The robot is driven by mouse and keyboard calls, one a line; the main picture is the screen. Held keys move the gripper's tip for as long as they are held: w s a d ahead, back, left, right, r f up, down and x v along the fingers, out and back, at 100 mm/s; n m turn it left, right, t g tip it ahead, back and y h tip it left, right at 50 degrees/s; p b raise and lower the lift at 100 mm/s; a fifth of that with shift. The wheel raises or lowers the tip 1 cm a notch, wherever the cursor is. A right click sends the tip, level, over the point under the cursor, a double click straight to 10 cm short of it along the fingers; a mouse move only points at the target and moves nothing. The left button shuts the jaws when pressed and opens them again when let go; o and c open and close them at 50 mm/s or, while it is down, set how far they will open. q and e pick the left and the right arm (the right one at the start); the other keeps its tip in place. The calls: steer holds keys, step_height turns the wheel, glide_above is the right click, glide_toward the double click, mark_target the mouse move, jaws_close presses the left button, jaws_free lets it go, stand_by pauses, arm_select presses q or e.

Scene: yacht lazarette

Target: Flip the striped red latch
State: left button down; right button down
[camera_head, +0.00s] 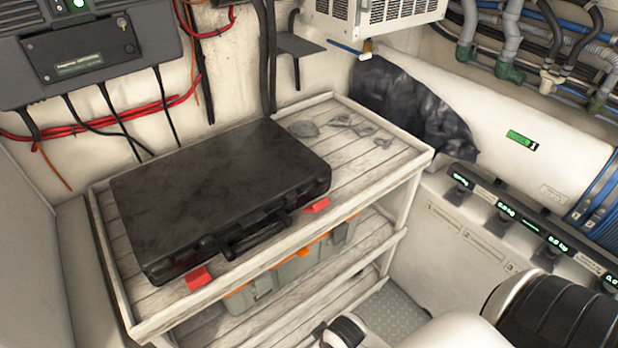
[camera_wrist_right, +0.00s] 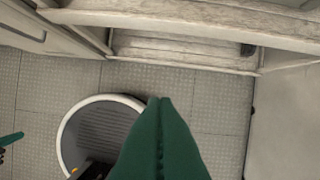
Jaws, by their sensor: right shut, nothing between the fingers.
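A black hard case (camera_head: 220,190) lies closed on the top shelf of a wooden rack, its handle facing the front edge. Two red latches stick out flat from its front side: a left latch (camera_head: 198,278) and a right latch (camera_head: 317,205). I cannot make out stripes on either. My right gripper (camera_wrist_right: 158,101) shows in the right wrist view with its green fingers shut and empty, above the floor. A teal tip at that view's left edge looks like my left gripper (camera_wrist_right: 11,139); its opening is unclear. Neither gripper shows in the head view.
A control box (camera_head: 85,55) with hanging cables is on the back wall. A white cylinder (camera_head: 500,115) and a black bag (camera_head: 410,105) are at right.

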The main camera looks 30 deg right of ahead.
steer(key=w+a+r+n+y+p, duration=0.1)
steer(key=w+r+p, duration=0.3)
steer(key=r, duration=0.7)
steer(key=w+a+r+n+p, duration=0.1)
steer(key=w+r, duration=0.5)
steer(key=r, duration=0.5)
steer(key=w+d+r+m+g+h, duration=0.2)
steer(key=w+d+r+m, duration=0.1)
steer(key=w+d+r, duration=1.05)
steer(key=p, duration=0.3)
glide_above(315, 194)
steer(key=s+a, duration=0.3)
steer(key=s, duration=0.1)
steer(key=f, duration=1)
steer(key=shift+d+f, duration=0.2)
steer(key=shift+d, duration=0.05)
steer(key=shift+f+b, duration=0.15)
steer(key=shift+b, duration=0.15)
steer(key=shift+w, duration=0.1)
